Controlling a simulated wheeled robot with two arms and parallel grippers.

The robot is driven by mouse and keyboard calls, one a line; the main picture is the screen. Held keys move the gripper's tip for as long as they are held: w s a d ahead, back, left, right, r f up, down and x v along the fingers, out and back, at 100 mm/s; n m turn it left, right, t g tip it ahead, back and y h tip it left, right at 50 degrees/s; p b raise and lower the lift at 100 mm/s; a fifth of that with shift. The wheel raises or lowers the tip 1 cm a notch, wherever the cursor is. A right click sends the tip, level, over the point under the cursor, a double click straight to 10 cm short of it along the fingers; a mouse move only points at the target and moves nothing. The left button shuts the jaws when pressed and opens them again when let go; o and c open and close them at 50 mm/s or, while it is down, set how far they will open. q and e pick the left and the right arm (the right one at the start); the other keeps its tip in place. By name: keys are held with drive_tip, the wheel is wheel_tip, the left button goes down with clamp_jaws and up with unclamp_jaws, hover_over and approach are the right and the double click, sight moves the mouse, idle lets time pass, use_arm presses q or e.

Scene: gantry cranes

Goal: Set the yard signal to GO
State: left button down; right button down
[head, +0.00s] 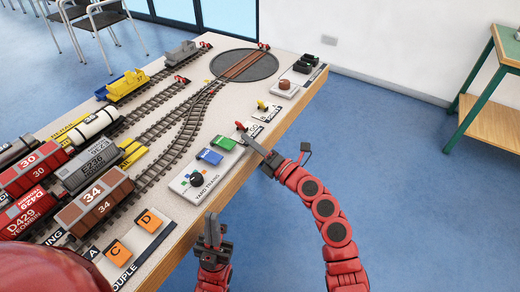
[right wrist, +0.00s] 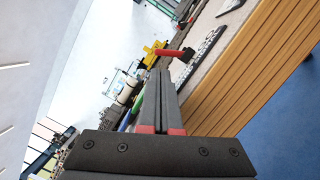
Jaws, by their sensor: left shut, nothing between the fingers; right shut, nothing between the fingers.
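A red-tipped lever (head: 240,125) stands on a small labelled plate (head: 255,129) near the table's front edge; its lettering is too small to read surely. The red handle also shows in the right wrist view (right wrist: 172,52), just beyond the fingertips. My right gripper (head: 249,141) is shut and empty, its tips close to the lever's plate; I cannot tell whether they touch it. My left gripper (head: 212,218) is shut and empty, pointing up beside the table's front edge. I cannot make out which device is the yard signal.
A control panel (head: 185,186) with a black knob, a blue and a green switch lies left of the lever. A yellow-handled lever (head: 262,104) stands to its right. Tracks, wagons (head: 97,200) and a turntable (head: 245,66) fill the table behind. Floor (head: 400,180) at right is clear.

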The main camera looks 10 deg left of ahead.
sight(242, 142)
drive_tip(key=shift+x, duration=1.7)
